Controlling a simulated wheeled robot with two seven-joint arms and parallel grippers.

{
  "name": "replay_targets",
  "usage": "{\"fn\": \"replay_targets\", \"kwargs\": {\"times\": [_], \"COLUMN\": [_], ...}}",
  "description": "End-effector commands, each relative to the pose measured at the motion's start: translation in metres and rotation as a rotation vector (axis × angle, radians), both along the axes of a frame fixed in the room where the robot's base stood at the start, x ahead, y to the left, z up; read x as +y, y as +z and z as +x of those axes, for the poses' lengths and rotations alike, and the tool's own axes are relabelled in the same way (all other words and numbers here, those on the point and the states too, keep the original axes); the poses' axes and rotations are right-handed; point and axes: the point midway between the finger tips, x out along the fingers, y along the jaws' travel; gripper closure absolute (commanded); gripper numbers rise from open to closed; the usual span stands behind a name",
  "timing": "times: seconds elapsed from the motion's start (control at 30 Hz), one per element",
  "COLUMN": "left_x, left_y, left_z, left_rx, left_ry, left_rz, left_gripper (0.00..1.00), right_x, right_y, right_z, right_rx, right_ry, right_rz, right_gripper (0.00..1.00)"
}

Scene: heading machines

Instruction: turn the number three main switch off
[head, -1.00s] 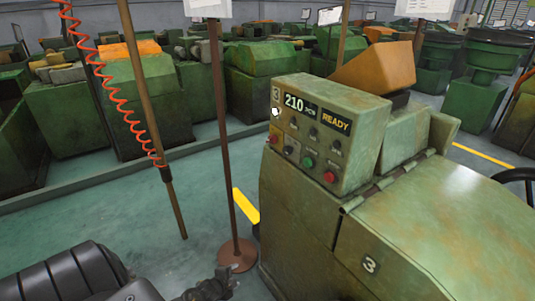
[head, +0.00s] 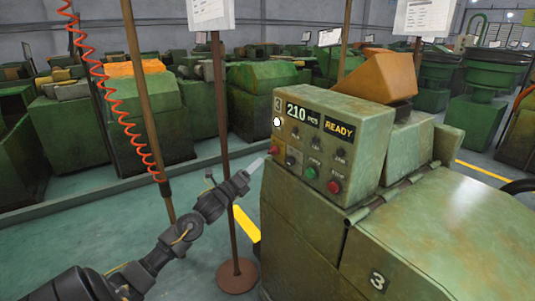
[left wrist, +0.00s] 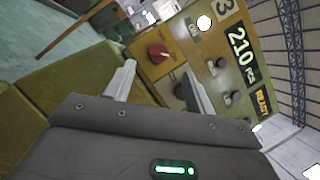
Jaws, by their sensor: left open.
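The number three machine's control panel (head: 318,130) carries a "3" label, a "210 PCS" display, a "READY" display and a lit white lamp. The red rotary main switch (head: 275,150) is on a yellow plate at the panel's left. It shows clearly in the left wrist view (left wrist: 158,53), just beyond my finger gap. My left gripper (head: 255,165) is open and empty, close to the panel's left edge, apart from the switch. Its two fingers (left wrist: 160,88) stand apart in the left wrist view. My right gripper is out of view.
Green (head: 311,172) and red (head: 334,186) buttons and several dark knobs are beside the switch. A brown sign post (head: 221,120) on a round base and a pole with a red coiled hose (head: 110,105) stand left of the machine. Open floor lies left of it.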

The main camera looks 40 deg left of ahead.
Motion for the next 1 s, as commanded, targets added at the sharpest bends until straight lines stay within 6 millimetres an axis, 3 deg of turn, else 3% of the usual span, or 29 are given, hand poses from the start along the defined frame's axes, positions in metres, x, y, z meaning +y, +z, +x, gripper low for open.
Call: {"fn": "replay_targets", "kwargs": {"times": [0.2,0.43,0.83,1.0], "left_x": [0.000,0.000,-0.001,-0.001], "left_y": [0.015,0.021,0.022,0.021], "left_z": [0.041,0.071,0.079,0.079], "left_rx": [-0.001,0.000,0.002,0.001], "left_ry": [0.001,0.001,0.000,0.001], "left_rz": [-0.004,-0.003,-0.002,-0.002], "left_gripper": [0.45,0.45,0.45,0.65], "right_x": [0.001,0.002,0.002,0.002], "right_y": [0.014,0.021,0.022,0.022], "right_z": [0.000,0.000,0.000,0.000], "right_rx": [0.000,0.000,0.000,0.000], "right_ry": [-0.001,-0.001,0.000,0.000], "right_rz": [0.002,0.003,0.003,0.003], "right_gripper": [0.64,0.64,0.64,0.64]}}
